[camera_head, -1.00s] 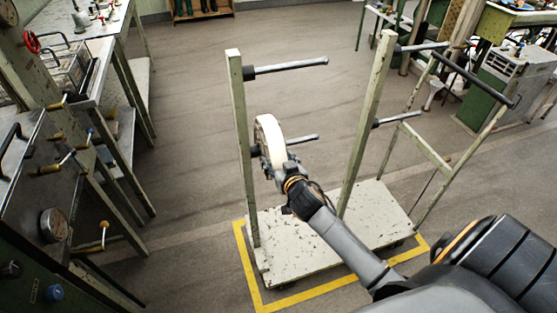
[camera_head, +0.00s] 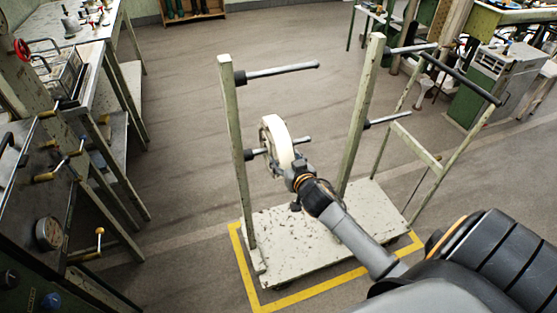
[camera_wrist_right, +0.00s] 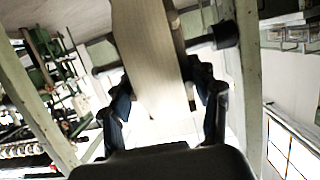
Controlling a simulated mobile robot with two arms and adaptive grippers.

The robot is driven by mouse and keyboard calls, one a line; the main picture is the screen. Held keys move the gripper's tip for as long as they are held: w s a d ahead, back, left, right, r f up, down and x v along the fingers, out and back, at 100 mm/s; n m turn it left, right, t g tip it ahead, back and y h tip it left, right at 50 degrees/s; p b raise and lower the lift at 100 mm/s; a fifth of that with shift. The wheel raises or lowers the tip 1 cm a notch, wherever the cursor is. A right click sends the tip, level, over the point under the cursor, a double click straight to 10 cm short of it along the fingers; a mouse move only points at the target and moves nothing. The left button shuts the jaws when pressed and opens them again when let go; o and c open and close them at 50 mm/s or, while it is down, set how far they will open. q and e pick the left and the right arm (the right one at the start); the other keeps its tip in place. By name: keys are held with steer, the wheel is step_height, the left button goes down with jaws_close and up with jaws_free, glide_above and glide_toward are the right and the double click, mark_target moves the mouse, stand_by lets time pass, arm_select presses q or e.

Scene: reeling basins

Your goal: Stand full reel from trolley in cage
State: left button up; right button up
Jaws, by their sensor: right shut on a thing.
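The reel (camera_head: 279,142), with a broad pale winding, is on the lower left peg (camera_head: 304,140) of the trolley (camera_head: 290,245). The peg's tip shows beyond it, and a gap lies between the reel and the post's dark collar. My right gripper (camera_head: 293,173) is shut on the near edge of the reel. In the right wrist view the pale rim of the reel (camera_wrist_right: 150,55) stands between the two dark fingers (camera_wrist_right: 165,105). My left gripper is not in view. I cannot make out the cage.
The trolley's left post (camera_head: 236,150) and middle post (camera_head: 361,115) stand either side of the reel. An empty upper peg (camera_head: 285,72) sticks out above it. A machine with brass handles (camera_head: 45,190) and benches are at left. The floor between is clear.

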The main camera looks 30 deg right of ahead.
steer(key=s+d+p, duration=0.1)
steer(key=s+d, duration=0.1)
steer(key=d, duration=0.7)
steer(key=shift+s+d+p, duration=0.15)
steer(key=shift+d+p, duration=0.05)
steer(key=shift+p, duration=0.15)
steer(key=shift+r, duration=0.1)
steer(key=shift+s+d+p, duration=0.1)
steer(key=shift+s+d, duration=0.2)
steer(key=shift+d, duration=1.05)
steer(key=shift+s+d+p, duration=0.1)
steer(key=shift+s+d, duration=0.25)
steer(key=shift+d, duration=0.95)
steer(key=shift+s+d+p, duration=0.1)
steer(key=shift+s+d, duration=0.2)
steer(key=shift+d, duration=1.05)
steer(key=p+v, duration=1.5)
steer(key=v, duration=0.5)
steer(key=shift+a, duration=0.15)
